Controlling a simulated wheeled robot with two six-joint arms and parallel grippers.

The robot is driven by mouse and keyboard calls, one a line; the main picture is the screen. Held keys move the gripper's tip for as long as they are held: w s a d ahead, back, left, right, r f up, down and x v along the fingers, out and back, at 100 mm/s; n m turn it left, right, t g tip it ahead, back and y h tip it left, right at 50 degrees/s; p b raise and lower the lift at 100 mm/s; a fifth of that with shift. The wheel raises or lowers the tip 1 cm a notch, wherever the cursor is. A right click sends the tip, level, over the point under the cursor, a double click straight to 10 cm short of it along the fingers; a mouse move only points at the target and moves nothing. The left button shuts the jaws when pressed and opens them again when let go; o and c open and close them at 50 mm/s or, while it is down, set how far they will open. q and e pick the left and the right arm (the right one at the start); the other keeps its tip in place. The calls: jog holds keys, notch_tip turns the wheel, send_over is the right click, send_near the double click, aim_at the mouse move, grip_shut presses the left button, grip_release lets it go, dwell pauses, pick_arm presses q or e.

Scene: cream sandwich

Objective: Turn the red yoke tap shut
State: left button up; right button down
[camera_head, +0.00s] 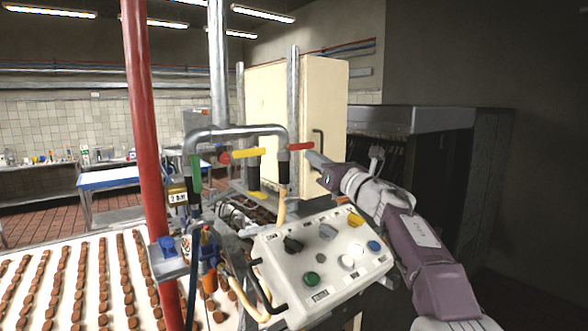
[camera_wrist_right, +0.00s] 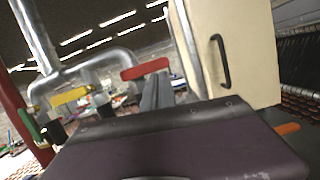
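The red yoke tap has a red lever handle (camera_head: 299,146) on the right-hand black valve under the bent grey pipe. The lever lies roughly level and points right, towards my right gripper (camera_head: 317,159). In the right wrist view the red handle (camera_wrist_right: 146,69) is just beyond the fingertips (camera_wrist_right: 157,82). The fingers are close together, with no object visible between them. I cannot tell whether they touch the handle. My left gripper is not in view.
A yellow handle (camera_head: 246,153) and a green handle (camera_head: 196,173) sit left on the same pipework. A white control box (camera_head: 325,262) with knobs stands below my right arm. A cream cabinet (camera_head: 322,95) is behind. A red post (camera_head: 146,130) rises at left.

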jog(key=s+f+b, duration=0.1)
jog(key=f+b, duration=0.1)
jog(key=d+f+b, duration=0.1)
jog(key=f+b, duration=0.1)
jog(key=b, duration=0.1)
jog(key=s+d+f+b, duration=0.1)
jog(key=f+b, duration=0.1)
jog(key=b, duration=0.1)
jog(key=shift+s+d+f, duration=0.15)
jog(key=shift+s+d, duration=0.1)
jog(key=shift+s, duration=0.1)
jog(key=r+b+v, duration=0.1)
jog(key=b+v, duration=0.2)
jog(key=v, duration=0.2)
jog(key=shift+s+d, duration=0.25)
jog(key=shift+s, duration=0.3)
